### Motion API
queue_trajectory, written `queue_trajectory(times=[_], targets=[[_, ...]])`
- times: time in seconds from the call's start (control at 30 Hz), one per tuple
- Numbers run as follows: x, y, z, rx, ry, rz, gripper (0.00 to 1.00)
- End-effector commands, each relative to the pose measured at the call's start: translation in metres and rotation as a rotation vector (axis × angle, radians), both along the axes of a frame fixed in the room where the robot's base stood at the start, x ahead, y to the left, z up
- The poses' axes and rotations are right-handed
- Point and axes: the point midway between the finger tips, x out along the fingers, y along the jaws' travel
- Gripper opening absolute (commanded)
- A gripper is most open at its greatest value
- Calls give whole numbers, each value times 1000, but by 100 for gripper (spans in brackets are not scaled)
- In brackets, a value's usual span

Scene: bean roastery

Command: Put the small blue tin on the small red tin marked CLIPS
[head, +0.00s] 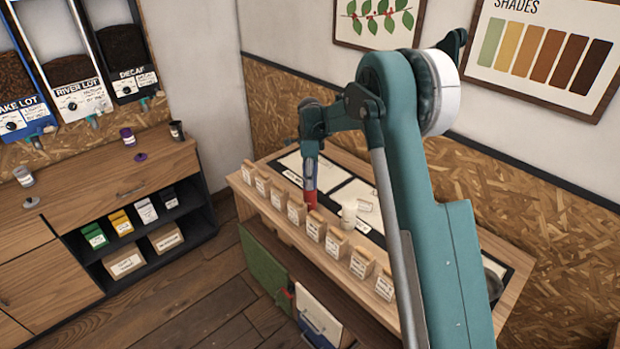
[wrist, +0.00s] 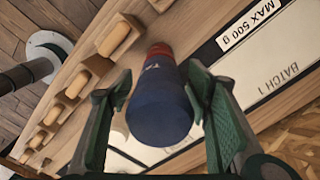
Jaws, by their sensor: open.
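The small blue tin (head: 310,181) stands on top of a small red tin (head: 310,198) on the wooden bench. In the wrist view the blue tin (wrist: 158,112) is nearest the camera, with the red tin (wrist: 159,50) directly beyond it. The two look touching and roughly in line. The CLIPS marking cannot be read, and most of the red tin is hidden. My gripper (head: 310,163) is above the stack. In the wrist view its open fingers stand on either side of the blue tin, with visible gaps.
A white mat marked BATCH 1 (wrist: 285,75) lies near the stack.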

Motion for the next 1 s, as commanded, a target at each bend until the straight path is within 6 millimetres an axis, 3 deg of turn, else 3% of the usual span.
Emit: queue_trajectory(times=[0.27, 0.8, 1.0], targets=[[0, 0, 16, 0, 0, 0, 49], [0, 0, 97, 0, 0, 0, 49], [0, 0, 116, 0, 0, 0, 49]])
